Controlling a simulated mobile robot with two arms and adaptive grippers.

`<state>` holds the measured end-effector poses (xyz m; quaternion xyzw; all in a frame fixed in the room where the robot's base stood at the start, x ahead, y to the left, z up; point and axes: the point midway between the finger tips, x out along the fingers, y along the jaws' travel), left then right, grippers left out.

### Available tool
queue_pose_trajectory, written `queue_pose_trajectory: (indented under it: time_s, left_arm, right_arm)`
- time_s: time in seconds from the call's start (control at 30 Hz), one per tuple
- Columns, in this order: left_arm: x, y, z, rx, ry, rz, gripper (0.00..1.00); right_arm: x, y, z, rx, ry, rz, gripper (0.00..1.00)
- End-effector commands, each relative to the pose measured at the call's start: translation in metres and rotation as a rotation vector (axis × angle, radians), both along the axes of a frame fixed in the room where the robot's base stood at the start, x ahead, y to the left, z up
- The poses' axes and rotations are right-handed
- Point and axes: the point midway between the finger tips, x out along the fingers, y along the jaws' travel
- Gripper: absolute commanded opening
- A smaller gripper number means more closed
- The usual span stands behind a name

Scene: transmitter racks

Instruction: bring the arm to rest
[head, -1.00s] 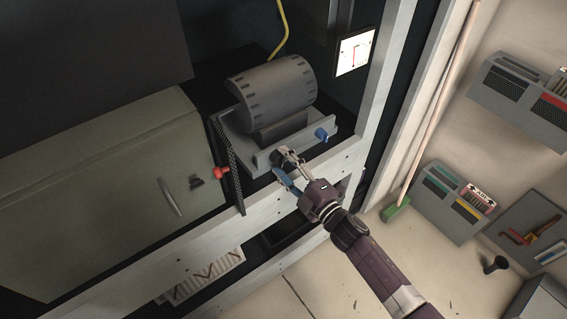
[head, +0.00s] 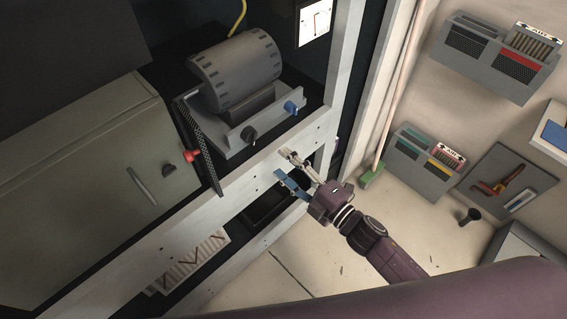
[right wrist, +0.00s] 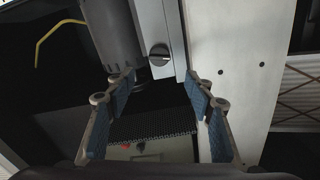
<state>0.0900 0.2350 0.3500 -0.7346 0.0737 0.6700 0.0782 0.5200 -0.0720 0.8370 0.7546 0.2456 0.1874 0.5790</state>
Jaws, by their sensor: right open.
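My right gripper (head: 285,167) is open and empty, in front of the pale rack rail (head: 225,185) and below the drum unit. Its two blue-padded fingers stand apart in the right wrist view (right wrist: 160,88), with nothing between them. The drum unit (head: 236,72) has a black knob (head: 250,134) and a blue knob (head: 291,107) on its front strip; the gripper is clear of both. A dark slotted knob (right wrist: 158,54) shows beyond the fingertips in the right wrist view. My left gripper is not in view.
A grey-green cabinet (head: 85,190) with a red knob (head: 192,155) stands left. A perforated plate (head: 198,146) sticks out beside the drum unit. A broom (head: 372,173) leans right, near wall bins (head: 426,160). Open floor (head: 330,255) lies below the gripper.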

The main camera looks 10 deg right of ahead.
Motion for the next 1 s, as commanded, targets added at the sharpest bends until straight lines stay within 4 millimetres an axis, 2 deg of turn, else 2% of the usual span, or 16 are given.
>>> queue_pose_trajectory:
  time_s: [0.33,0.4,0.47,0.57,0.63,0.7,0.77,0.8,0.87,0.9,0.97,1.0]
  left_arm:
    - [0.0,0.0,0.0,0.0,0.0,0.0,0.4]
    - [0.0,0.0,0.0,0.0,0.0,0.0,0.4]
    - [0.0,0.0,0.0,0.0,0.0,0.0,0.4]
    - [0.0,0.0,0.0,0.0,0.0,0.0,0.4]
    - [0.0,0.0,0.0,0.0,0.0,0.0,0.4]
    - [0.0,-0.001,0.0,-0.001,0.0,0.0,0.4]
    - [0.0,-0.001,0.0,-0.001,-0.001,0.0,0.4]
    - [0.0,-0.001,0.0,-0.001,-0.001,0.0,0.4]
    - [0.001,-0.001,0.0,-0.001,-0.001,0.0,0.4]
    - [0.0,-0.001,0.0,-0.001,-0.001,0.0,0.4]
    - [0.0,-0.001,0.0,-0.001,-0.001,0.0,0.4]
    - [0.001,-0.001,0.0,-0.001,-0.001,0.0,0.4]
  right_arm:
    - [0.001,-0.001,-0.003,0.002,0.006,-0.004,0.49]
    - [0.002,-0.006,-0.014,0.008,0.038,-0.022,0.49]
    - [0.003,-0.014,-0.034,0.023,0.093,-0.053,0.49]
    - [0.001,-0.038,-0.087,0.064,0.24,-0.14,0.49]
    - [-0.007,-0.058,-0.135,0.102,0.371,-0.222,0.49]
    - [-0.023,-0.079,-0.184,0.142,0.504,-0.31,0.49]
    - [-0.04,-0.095,-0.224,0.175,0.613,-0.385,0.49]
    - [-0.054,-0.105,-0.249,0.198,0.684,-0.436,0.49]
    - [-0.079,-0.119,-0.286,0.231,0.789,-0.513,0.49]
    - [-0.098,-0.127,-0.309,0.252,0.858,-0.566,0.49]
    - [-0.129,-0.139,-0.342,0.283,0.958,-0.645,0.49]
    - [-0.151,-0.145,-0.362,0.302,1.023,-0.7,0.49]
